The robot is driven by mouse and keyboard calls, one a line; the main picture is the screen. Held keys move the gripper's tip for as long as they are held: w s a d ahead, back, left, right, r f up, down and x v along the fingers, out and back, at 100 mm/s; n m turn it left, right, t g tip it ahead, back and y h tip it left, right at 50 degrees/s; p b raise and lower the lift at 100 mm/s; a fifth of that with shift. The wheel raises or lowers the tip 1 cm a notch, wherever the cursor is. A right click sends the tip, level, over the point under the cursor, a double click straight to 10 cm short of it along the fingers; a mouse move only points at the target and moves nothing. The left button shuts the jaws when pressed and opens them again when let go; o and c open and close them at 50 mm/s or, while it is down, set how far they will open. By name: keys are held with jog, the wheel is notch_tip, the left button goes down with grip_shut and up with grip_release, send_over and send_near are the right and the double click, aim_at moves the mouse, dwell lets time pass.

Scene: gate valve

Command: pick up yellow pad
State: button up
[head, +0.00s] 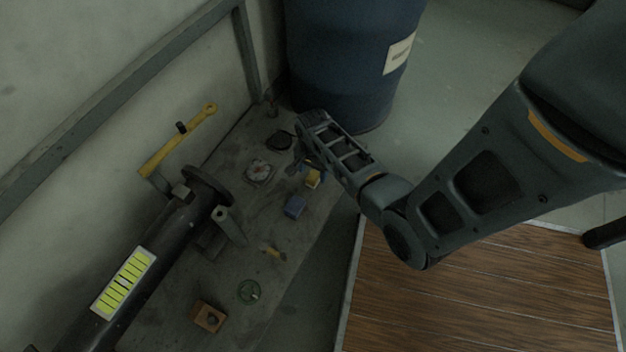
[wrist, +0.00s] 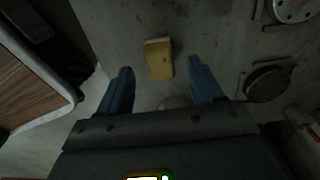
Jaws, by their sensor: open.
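The yellow pad (head: 312,179) is a small block lying on the grey bench top (head: 225,262), near its right edge. In the wrist view the yellow pad (wrist: 158,58) is upper centre, between the lines of my two blue fingers and slightly beyond their tips. My gripper (head: 308,164) is beside and partly over the pad in the head view. The gripper also shows in the wrist view (wrist: 160,68), its fingers spread apart with nothing held. The remaining height above the pad is hard to tell.
A green handwheel (head: 249,292) and brown block (head: 208,317) lie farther forward. A dark pipe (head: 150,262) runs along the left; a blue barrel (head: 340,60) stands behind.

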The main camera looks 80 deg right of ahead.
aim_at(313, 176)
notch_tip(313, 176, down, 4)
jog(key=shift+r+b, duration=0.25)
jog(key=shift+b, duration=0.6)
jog(key=shift+c, duration=0.2)
jog(key=c, duration=1)
